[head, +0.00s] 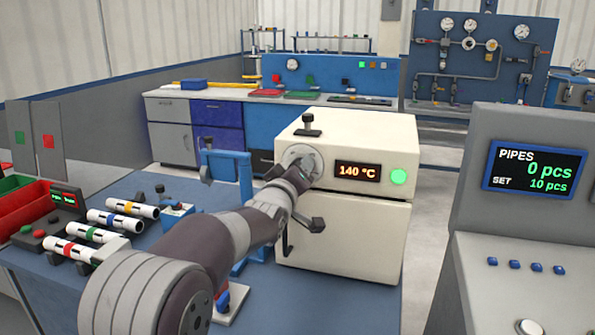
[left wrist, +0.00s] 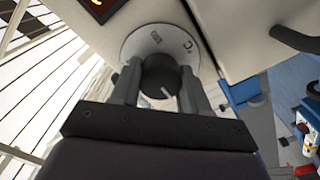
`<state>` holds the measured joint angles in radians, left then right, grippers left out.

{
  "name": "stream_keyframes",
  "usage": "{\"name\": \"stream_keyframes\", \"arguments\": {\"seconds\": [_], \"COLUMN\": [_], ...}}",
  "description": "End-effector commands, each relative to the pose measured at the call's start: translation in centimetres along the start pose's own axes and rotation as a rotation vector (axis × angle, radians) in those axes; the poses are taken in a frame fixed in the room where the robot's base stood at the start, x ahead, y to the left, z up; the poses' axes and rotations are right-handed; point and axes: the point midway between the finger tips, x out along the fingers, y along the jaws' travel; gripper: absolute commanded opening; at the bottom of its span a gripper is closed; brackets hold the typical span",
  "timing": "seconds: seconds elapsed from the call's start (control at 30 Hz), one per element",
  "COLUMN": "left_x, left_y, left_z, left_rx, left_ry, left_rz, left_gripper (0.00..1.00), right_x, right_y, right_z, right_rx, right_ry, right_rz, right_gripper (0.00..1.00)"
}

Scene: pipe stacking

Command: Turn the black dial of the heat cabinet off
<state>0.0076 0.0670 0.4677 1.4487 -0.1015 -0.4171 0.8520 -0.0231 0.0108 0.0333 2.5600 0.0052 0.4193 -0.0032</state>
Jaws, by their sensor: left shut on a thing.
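The cream heat cabinet (head: 345,235) stands on the blue bench, with an orange display reading 140 °C (head: 358,172) and a lit green lamp (head: 398,177). Its black dial (left wrist: 162,76) sits on a round pale plate (left wrist: 150,42) with markings, and a white line shows on the dial. In the left wrist view my left gripper (left wrist: 162,88) has one finger on each side of the dial and is shut on it. In the head view my left arm reaches to the plate (head: 301,160) and hides the dial. My right gripper is not in view.
Several banded white pipes (head: 115,221) lie on the bench at the left, beside red and green bins (head: 28,212). A blue frame (head: 240,190) stands just left of the cabinet. A black knob (head: 310,125) is on the cabinet top. A grey console (head: 520,200) is at the right.

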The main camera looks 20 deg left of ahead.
Motion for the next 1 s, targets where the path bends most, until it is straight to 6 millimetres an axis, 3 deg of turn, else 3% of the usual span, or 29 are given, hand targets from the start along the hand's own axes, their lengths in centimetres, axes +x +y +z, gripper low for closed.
{"name": "stream_keyframes", "arguments": {"seconds": [0.5,1.0], "left_x": [0.02,0.02], "left_y": [-0.24,-0.26], "left_z": [0.51,0.57], "left_rx": [-0.414,-0.561], "left_ry": [-0.010,-0.010], "left_rz": [-0.010,-0.011], "left_gripper": [0.15,0.15], "right_x": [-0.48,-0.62], "right_y": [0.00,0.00], "right_z": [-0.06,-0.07], "right_rx": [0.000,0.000], "right_ry": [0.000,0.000], "right_rz": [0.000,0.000], "right_gripper": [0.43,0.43]}}
